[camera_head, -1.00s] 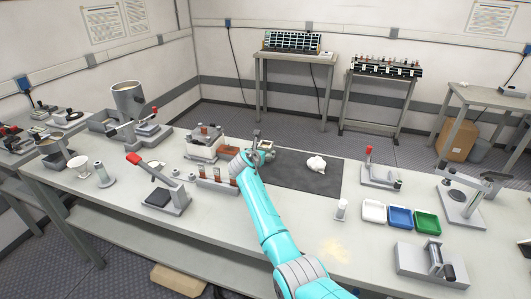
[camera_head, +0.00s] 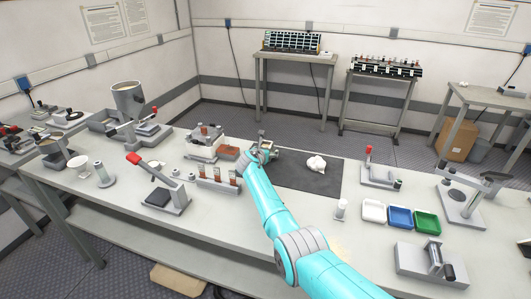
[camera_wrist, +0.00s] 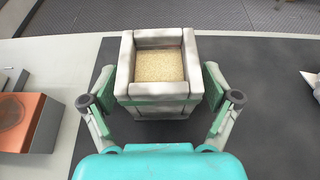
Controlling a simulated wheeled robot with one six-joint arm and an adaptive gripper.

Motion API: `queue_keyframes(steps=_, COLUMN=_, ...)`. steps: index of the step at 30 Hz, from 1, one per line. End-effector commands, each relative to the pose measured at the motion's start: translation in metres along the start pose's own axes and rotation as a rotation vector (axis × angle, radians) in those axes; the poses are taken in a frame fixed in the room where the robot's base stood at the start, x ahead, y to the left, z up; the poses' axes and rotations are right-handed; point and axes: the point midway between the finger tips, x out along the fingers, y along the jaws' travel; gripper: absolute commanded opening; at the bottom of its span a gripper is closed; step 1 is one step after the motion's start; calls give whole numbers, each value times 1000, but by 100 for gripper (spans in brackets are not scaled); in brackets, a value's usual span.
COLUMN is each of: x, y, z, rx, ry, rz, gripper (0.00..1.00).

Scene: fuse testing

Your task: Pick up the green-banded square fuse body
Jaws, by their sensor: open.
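The green-banded square fuse body (camera_wrist: 159,108) stands upright on the dark mat in the wrist view. It is a whitish square box with a green band low around it and pale sand-like grain inside its open top. My gripper (camera_wrist: 160,98) is open, with one finger on each side of the fuse body and a visible gap on both sides. In the head view my gripper (camera_head: 262,145) is at the left end of the mat, and the arm hides most of the fuse body.
The dark mat (camera_head: 310,180) carries a crumpled white cloth (camera_head: 316,163) to the right. An orange-topped grey block (camera_wrist: 28,122) lies left of the mat. White, blue (camera_head: 400,217) and green trays stand right. A rack of red-brown tubes (camera_head: 217,178) is close left of the arm.

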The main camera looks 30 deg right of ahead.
Motion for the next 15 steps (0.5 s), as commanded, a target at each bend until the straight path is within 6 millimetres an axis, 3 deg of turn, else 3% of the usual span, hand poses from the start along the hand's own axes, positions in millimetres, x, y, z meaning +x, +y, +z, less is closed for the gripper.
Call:
queue_keyframes(steps=2, x=0, y=0, z=0, rx=0, ry=0, rz=0, gripper=85)
queue_keyframes(steps=9, x=0, y=0, z=0, rx=0, ry=0, rz=0, gripper=25)
queue_keyframes(steps=12, x=0, y=0, z=2, rx=1, ry=-2, rz=1, gripper=4)
queue_keyframes(steps=15, x=0, y=0, z=1, rx=1, ry=-2, rz=0, gripper=4)
